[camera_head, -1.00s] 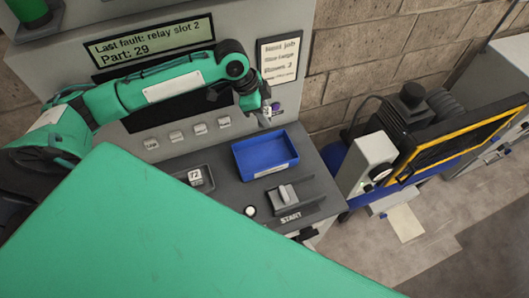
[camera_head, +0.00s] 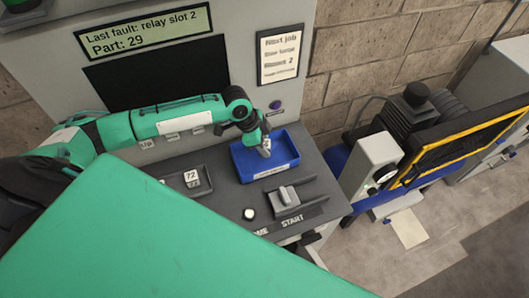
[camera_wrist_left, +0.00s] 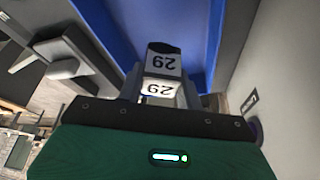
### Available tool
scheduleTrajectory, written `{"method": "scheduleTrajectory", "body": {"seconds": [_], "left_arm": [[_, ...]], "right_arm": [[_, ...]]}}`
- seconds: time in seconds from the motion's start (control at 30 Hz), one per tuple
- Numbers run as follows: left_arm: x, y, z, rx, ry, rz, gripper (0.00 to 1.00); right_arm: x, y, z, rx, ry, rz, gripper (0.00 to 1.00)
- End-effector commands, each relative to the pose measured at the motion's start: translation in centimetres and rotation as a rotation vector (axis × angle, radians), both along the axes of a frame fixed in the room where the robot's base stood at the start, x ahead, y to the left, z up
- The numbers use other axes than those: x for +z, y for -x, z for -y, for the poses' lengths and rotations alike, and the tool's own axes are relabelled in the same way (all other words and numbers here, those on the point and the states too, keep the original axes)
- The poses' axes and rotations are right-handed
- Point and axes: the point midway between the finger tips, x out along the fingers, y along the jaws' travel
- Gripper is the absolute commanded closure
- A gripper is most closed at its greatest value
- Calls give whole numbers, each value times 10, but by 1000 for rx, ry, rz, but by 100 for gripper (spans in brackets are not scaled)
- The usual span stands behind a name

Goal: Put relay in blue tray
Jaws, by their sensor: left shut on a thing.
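My left gripper (camera_head: 265,144) reaches in from the left over the blue tray (camera_head: 270,172). It is shut on a small pale relay (camera_wrist_left: 161,66), which shows the number 29 on two faces in the left wrist view. The relay points down toward the inside of the tray, and the blue tray (camera_wrist_left: 112,35) fills the space behind it in that view. I cannot tell whether the relay touches the tray floor. My right gripper is not in view.
A dark grey tray (camera_head: 172,186) left of the blue tray holds a relay marked 72 (camera_head: 191,177). A grey lever block (camera_head: 287,194) and a white button (camera_head: 249,214) sit in front. A display (camera_head: 149,31) reads relay slot 2, Part: 29.

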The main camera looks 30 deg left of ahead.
Motion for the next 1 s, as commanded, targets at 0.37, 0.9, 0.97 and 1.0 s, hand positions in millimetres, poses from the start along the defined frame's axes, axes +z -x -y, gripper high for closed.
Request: {"method": "scheduleTrajectory", "body": {"seconds": [0.37, 0.9, 0.97, 1.0], "left_arm": [[-35, 0, 0, 0, 0, 0, 87], [-37, 0, 0, 0, -1, 0, 42], [-37, 0, 0, 0, -1, 0, 42], [-37, 0, 0, 0, -1, 0, 42]], "right_arm": [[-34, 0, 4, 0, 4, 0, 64], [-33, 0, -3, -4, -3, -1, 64], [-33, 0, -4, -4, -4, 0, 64], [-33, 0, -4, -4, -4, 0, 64]]}}
